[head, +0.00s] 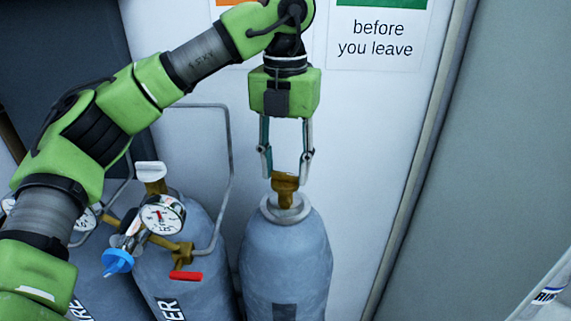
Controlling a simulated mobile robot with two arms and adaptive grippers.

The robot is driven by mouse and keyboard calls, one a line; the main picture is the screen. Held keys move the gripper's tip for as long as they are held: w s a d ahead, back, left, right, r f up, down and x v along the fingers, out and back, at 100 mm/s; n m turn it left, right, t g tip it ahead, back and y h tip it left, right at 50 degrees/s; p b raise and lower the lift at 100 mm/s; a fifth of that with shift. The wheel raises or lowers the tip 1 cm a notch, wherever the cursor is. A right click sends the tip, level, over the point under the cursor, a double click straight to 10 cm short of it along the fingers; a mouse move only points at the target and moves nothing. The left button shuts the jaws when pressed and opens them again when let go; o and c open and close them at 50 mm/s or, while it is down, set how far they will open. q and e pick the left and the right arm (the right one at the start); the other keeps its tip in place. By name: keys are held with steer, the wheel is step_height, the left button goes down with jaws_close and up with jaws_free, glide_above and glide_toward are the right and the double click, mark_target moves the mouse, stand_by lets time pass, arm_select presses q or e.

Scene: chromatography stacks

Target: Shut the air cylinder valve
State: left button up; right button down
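A grey-blue gas cylinder (287,255) stands upright against the white wall, with a brass valve (285,190) on its top. Its label is a dark patch at the bottom edge and cannot be read, so I cannot tell whether it is the air cylinder. My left gripper (286,172) points down over this valve. Its two fingers are apart, one on each side of the valve's upper part, with small gaps seeming to show. My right gripper is not in view.
To the left, a second cylinder (202,275) carries a pressure gauge (162,214), a blue knob (118,261) and a red lever (186,276). A bent grey pipe (229,150) rises between the cylinders. A sign (377,45) hangs on the wall behind. Floor room at right is partly hidden.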

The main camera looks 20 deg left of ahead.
arm_select(q)
steer(key=shift+c, duration=0.6)
steer(key=shift+m, duration=0.3)
steer(key=m, duration=0.2)
steer(key=shift+m, duration=0.3)
steer(key=m, duration=0.8)
steer(key=shift+m, duration=1.7)
